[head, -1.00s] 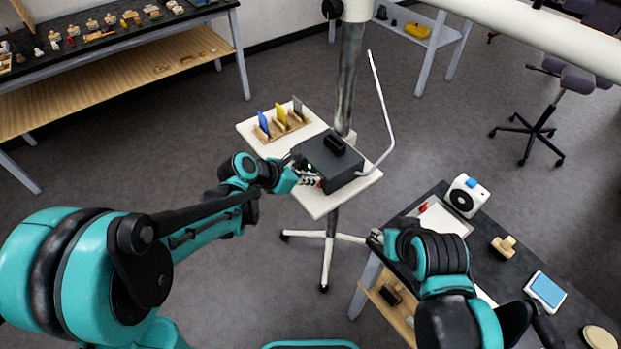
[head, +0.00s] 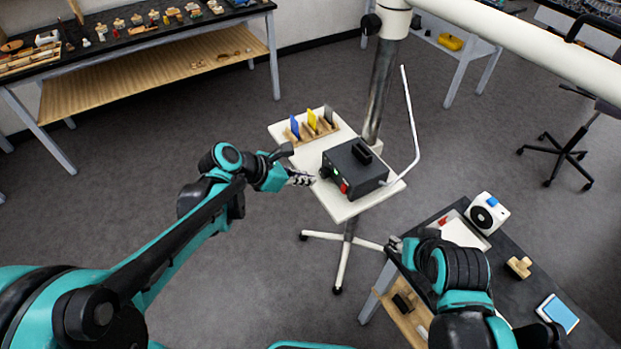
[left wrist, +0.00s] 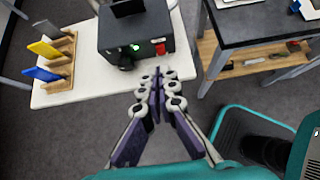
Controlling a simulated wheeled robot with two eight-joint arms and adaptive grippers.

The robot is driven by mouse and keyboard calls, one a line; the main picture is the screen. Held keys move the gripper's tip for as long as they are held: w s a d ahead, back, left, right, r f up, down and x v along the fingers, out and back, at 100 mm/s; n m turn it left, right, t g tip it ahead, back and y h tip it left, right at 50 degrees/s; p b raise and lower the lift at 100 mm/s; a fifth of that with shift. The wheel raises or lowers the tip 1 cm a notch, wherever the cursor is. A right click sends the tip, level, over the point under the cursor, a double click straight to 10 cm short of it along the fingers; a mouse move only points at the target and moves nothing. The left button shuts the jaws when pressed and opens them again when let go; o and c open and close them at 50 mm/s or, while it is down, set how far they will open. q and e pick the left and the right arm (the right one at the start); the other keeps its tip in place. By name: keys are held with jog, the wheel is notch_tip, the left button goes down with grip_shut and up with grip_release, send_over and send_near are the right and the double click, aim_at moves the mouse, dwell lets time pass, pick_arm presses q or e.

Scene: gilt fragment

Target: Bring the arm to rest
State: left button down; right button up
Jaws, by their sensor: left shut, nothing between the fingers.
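My left gripper (head: 304,178) is shut and empty in the head view, just left of the white stand's near edge. In the left wrist view its closed fingers (left wrist: 158,92) point toward a black box (left wrist: 138,35) and are apart from it. The black box (head: 353,168) sits on the white stand top (head: 345,207), with a green light and a red switch on its front. My right arm is at the lower right of the head view; its gripper (head: 397,243) is small and partly hidden near the dark table's corner, so its jaws are unclear.
A wooden rack (head: 313,131) with blue, yellow and grey plates stands on the stand. A dark table (head: 505,295) at the right bears a white device (head: 487,213), a wooden block and a blue pad. A workbench (head: 150,38) is at upper left. Open floor lies between.

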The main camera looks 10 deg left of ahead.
dwell(0.4)
notch_tip(320, 180, down, 4)
jog(key=b, duration=0.3)
jog(key=shift+r+b, duration=0.2)
jog(key=shift+b, duration=0.1)
pick_arm(q)
jog(key=s+a+f+m+y, duration=0.2)
jog(key=s+a+m+y, duration=0.2)
jog(key=s+m, duration=0.3)
jog(key=s+a+f+m+t+y, duration=0.1)
jog(key=s+a+m+y, duration=0.3)
jog(key=m, duration=1.4)
jog(key=s+a+f, duration=0.1)
jog(key=s+a, duration=0.2)
jog(key=s, duration=0.1)
jog(key=shift+s+a+t, duration=0.25)
jog(key=shift+t, duration=0.05)
pick_arm(e)
jog(key=shift+c, duration=0.3)
jog(key=shift+c, duration=0.4)
pick_arm(q)
jog(key=shift+d, duration=0.1)
pick_arm(e)
jog(key=shift+s, duration=0.1)
